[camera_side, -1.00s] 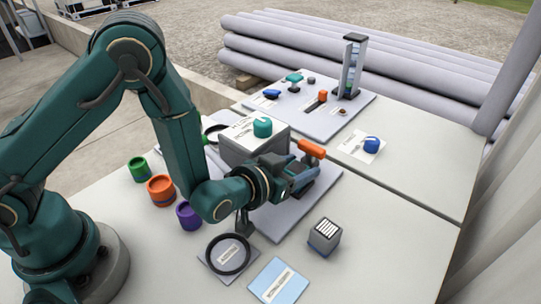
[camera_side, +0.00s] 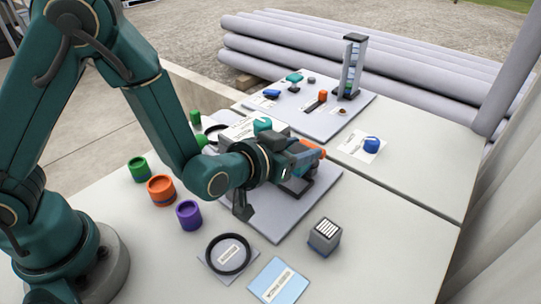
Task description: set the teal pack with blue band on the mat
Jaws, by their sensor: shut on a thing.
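A teal round piece (camera_side: 262,124) stands on the grey box (camera_side: 238,131) at mid-table, partly hidden by my arm. I cannot make out a blue band on it. A light blue labelled mat (camera_side: 278,281) lies bare at the front edge of the table. My gripper (camera_side: 304,160) is at the orange handle (camera_side: 312,148) on the grey slab, right of the grey box. It seems shut on that handle; my wrist hides part of the contact.
A black ring on a grey plate (camera_side: 228,254) and a grey block with a striped top (camera_side: 324,236) stand near the mat. Green (camera_side: 138,168), orange (camera_side: 161,190) and purple (camera_side: 188,214) cups line the left. A tall rack (camera_side: 350,68) stands at the back.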

